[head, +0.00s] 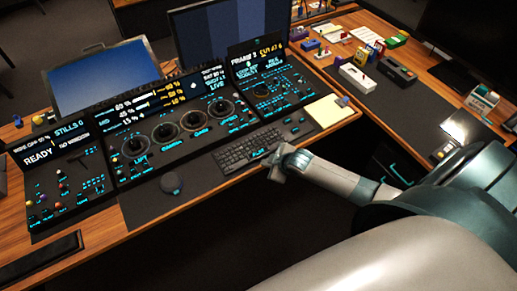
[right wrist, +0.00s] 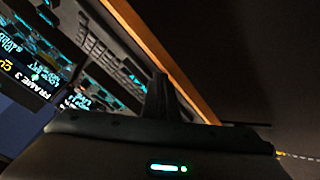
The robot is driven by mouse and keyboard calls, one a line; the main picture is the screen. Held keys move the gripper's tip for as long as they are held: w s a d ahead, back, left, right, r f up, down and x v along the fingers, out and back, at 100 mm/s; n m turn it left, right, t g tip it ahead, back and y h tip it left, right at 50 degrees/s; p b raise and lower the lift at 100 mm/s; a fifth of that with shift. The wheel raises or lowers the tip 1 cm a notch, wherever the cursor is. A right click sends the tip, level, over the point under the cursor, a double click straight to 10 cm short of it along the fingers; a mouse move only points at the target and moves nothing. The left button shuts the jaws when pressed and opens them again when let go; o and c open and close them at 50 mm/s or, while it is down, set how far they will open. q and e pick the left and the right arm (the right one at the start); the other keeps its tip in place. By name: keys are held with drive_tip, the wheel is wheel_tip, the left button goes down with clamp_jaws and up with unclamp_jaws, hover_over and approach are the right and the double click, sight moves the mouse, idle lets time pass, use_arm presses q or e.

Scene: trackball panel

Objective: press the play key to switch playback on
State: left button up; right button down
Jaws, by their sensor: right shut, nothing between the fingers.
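The dark control panel (head: 150,165) stands on the wooden desk, with several ringed trackballs and rows of small cyan-lit keys. Its key labels are mostly too small to read, so I cannot tell which one is the play key. My right gripper (head: 279,161) is at the desk's front edge, beside the right end of the black keyboard (head: 245,148). Its fingers are shut and empty. In the right wrist view the closed fingers (right wrist: 160,92) point toward the desk edge and dark keys. I cannot tell whether they touch anything. My left gripper is not in view.
A yellow notepad (head: 328,111) lies right of the keyboard. A round dark knob (head: 172,183) sits on the front left mat. Monitors (head: 225,35) stand behind the panel. A side desk with small boxes (head: 357,77) is at the right.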

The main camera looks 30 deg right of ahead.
drive_tip(key=w+r+n+t+p, duration=0.1)
drive_tip(key=w+r, duration=0.4)
drive_tip(key=r, duration=0.7)
drive_tip(key=shift+d+n+y+p, duration=0.4)
drive_tip(key=shift+n+p, duration=0.1)
drive_tip(key=shift+n, duration=0.2)
drive_tip(key=shift+w, duration=0.1)
wheel_tip(320, 180, down, 7)
drive_tip(key=b, duration=0.7)
drive_tip(key=shift+r, duration=0.15)
drive_tip(key=shift+f+b, duration=0.45)
drive_tip(key=shift+f, duration=0.55)
drive_tip(key=shift+f+b, duration=0.35)
drive_tip(key=shift+f, duration=0.65)
idle(0.8)
drive_tip(key=shift+r, duration=0.15)
drive_tip(key=shift+r+p, duration=0.85)
drive_tip(key=shift+p, duration=0.2)
